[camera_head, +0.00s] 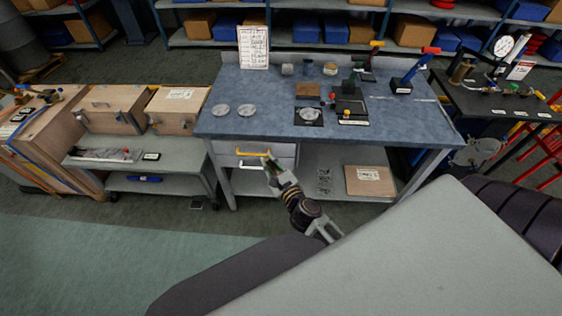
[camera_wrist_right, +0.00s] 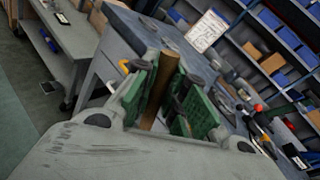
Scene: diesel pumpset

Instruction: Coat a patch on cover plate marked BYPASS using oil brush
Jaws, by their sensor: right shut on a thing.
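My right gripper (camera_head: 272,167) is in front of the workbench's drawers, below the bench top's front edge. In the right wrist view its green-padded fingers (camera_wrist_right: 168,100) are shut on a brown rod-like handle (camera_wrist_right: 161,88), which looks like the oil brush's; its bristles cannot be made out. Two round metal plates, one on the left (camera_head: 220,109) and one on the right (camera_head: 246,110), lie on the bench top's left part. Another round metal piece (camera_head: 310,113) lies on a dark square. No BYPASS marking is readable on any. My left gripper is out of view.
The blue-grey workbench (camera_head: 270,122) has a yellow drawer handle (camera_head: 252,153) close to my right gripper. A low grey cart (camera_head: 150,165) is on the left.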

